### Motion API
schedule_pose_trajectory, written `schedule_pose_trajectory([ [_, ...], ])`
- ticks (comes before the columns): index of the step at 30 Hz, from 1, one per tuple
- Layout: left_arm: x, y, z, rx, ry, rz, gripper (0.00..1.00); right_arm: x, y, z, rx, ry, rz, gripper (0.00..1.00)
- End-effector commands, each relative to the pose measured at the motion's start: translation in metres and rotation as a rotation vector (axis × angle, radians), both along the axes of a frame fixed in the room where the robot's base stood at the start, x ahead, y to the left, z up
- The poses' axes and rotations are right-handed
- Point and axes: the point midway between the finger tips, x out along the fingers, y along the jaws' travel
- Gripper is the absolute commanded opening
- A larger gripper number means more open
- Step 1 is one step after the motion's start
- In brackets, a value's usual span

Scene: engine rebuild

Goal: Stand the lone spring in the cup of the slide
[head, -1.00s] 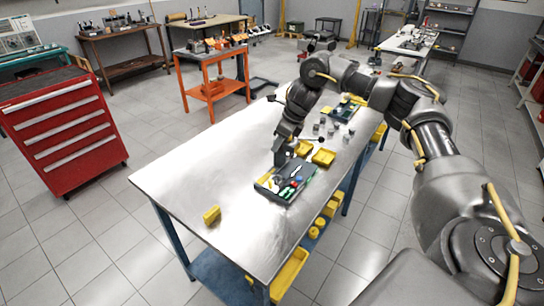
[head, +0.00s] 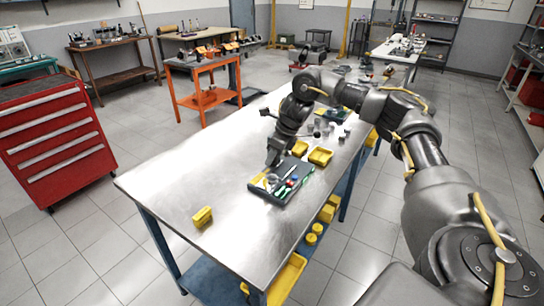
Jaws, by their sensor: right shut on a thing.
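My right gripper (head: 273,162) points down over the far left part of a dark tray (head: 284,202) on the steel table. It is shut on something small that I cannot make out. The tray holds several small items, among them red, blue, white and green ones. I cannot pick out the lone spring or the slide with its cup at this size. My left gripper is not in view.
Two yellow bins (head: 320,156) stand just beyond the tray. Several small grey parts (head: 322,128) and a second tray lie farther back. A yellow block (head: 202,217) sits near the front left edge. The left half of the tabletop (head: 180,175) is clear.

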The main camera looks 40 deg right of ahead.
Motion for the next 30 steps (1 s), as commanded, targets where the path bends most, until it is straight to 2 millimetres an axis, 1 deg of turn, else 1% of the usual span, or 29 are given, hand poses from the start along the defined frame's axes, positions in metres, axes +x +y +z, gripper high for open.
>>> schedule_pose_trajectory([
  [15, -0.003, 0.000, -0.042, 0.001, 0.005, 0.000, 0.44, 0.001, 0.001, -0.041, 0.000, -0.001, 0.001, 0.04],
  [24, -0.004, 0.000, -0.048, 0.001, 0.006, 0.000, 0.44, 0.001, 0.001, -0.059, 0.000, 0.000, 0.001, 0.04],
  [30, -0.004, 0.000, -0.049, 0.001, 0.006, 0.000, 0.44, 0.001, 0.001, -0.062, 0.000, 0.000, 0.001, 0.04],
])
